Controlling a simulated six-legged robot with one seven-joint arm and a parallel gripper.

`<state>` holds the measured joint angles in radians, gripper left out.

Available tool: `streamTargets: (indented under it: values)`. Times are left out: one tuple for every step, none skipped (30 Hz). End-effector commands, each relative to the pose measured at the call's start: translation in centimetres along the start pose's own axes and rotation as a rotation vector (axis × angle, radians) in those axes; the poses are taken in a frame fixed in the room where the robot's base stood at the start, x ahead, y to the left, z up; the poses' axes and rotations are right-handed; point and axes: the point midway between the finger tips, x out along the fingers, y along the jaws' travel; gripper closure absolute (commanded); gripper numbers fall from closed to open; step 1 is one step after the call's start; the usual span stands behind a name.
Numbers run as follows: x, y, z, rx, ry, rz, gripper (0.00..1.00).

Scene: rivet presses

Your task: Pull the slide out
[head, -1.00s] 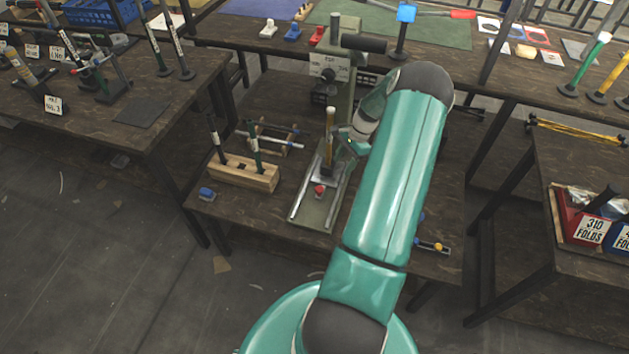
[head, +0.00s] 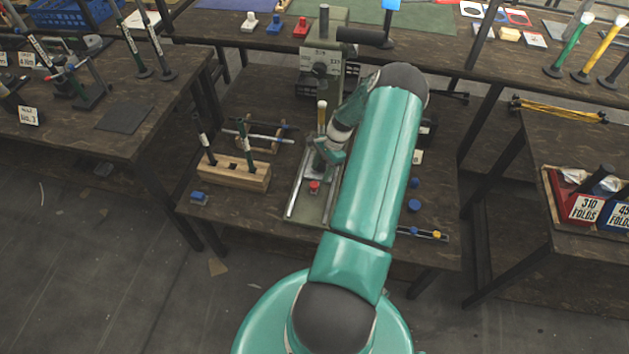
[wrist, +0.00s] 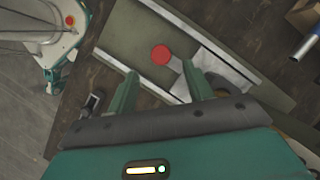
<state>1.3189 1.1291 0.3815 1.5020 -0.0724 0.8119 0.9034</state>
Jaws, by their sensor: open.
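The rivet press (head: 320,68) stands on the middle table with its green base (head: 307,207) and two pale rails reaching toward me. The slide's round red knob (head: 314,187) sits between the rails. In the wrist view the red knob (wrist: 161,54) joins a narrow grey tab on the slide's metal plate (wrist: 225,66). My gripper (wrist: 160,84) is open, with one finger on each side in the picture and the knob beyond the gap, not held. In the head view my gripper (head: 326,155) is just behind and right of the knob and hides part of the slide.
A wooden block (head: 237,172) with upright tools stands left of the press. A small blue object (head: 199,198) lies at the table's front left. Blue round pieces (head: 414,205) lie to the right of my arm.

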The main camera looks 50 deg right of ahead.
Motion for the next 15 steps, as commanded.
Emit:
streamTargets:
  values:
    - [1.1, 0.1, 0.0, 0.002, -0.004, 0.001, 0.49]
    - [1.7, 0.0, 0.0, 0.002, -0.003, 0.002, 0.49]
    - [2.5, 0.0, 0.0, 0.002, -0.003, 0.001, 0.49]
    - [3.0, -0.1, 0.0, 0.001, -0.003, 0.001, 0.49]
    - [3.6, -0.1, 0.1, 0.001, -0.003, 0.001, 0.49]
    - [4.2, -0.2, 0.1, 0.000, -0.003, 0.001, 0.49]
    - [4.6, -0.2, 0.1, 0.001, -0.002, 0.000, 0.49]
    - [5.0, -0.2, 0.1, 0.001, -0.001, 0.000, 0.49]
    - [5.5, -0.3, 0.1, 0.001, -0.002, 0.000, 0.49]
    - [5.7, -0.3, 0.1, 0.001, -0.001, 0.000, 0.49]
    - [5.9, -0.3, 0.1, 0.000, -0.001, 0.000, 0.49]
    - [6.2, -0.3, 0.1, 0.000, 0.000, 0.000, 0.49]
    - [6.3, -0.3, 0.1, 0.000, 0.000, 0.000, 0.49]
    - [6.4, -0.4, 0.1, 0.000, 0.000, 0.000, 0.49]
    - [6.5, -0.4, 0.1, 0.000, 0.000, 0.000, 0.49]
